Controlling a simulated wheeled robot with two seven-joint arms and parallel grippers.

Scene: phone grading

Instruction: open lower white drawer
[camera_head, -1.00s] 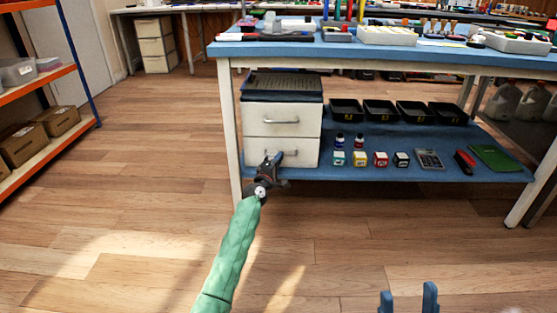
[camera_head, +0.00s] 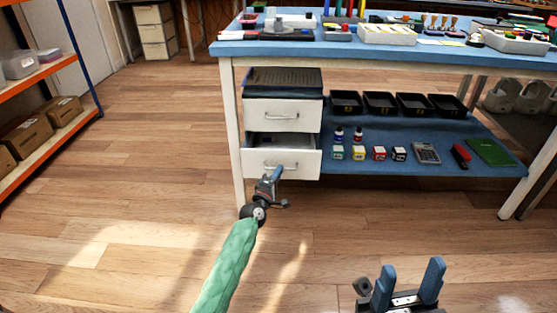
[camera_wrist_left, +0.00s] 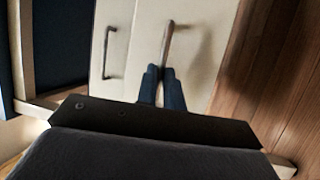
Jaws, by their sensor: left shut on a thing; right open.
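The lower white drawer (camera_head: 260,164) of the small cabinet stands partly pulled out, with a dark gap above its front. My left gripper (camera_head: 277,172) is shut on its handle. In the left wrist view the blue fingers (camera_wrist_left: 163,82) close around the end of the drawer handle (camera_wrist_left: 168,40). The upper white drawer (camera_head: 262,115) is closed, and its handle (camera_wrist_left: 108,52) is free. My right gripper (camera_head: 408,285) is open and empty at the bottom of the head view, away from the cabinet.
The cabinet stands on the blue lower shelf (camera_head: 350,168) of the table, beside a white table leg (camera_head: 231,130). Black trays (camera_head: 381,102), small bottles and boxes, and a calculator (camera_head: 426,153) sit to its right. The wooden floor (camera_head: 150,200) in front is clear.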

